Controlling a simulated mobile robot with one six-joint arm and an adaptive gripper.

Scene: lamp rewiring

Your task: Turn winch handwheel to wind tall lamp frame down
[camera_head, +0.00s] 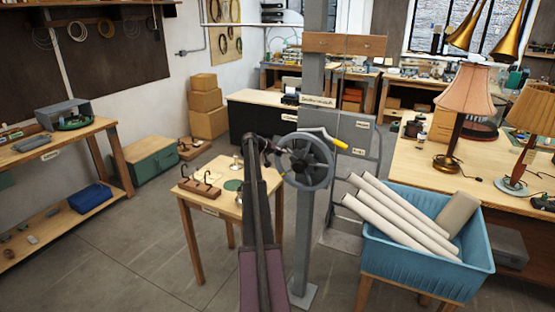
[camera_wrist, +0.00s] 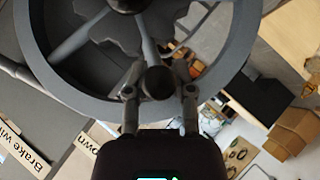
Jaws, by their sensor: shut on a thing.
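The grey winch handwheel (camera_head: 308,186), with dark spokes, is mounted on a tall grey post (camera_head: 312,95). Its rim (camera_wrist: 85,92) fills the upper part of the wrist view. My gripper (camera_head: 266,148) is at the wheel's left side. In the wrist view my gripper (camera_wrist: 160,92) has its two fingers on either side of a dark round knob (camera_wrist: 158,83) at the rim and is shut on it. A yellow-handled lever (camera_head: 328,138) sticks out at the wheel's upper right. I cannot tell which part is the tall lamp frame.
A small wooden table (camera_head: 206,208) with hooked parts stands left of the post. A blue tub (camera_head: 428,262) with pale rolls stands to the right. Lamps (camera_head: 464,100) stand on the right bench. The floor at front left is clear.

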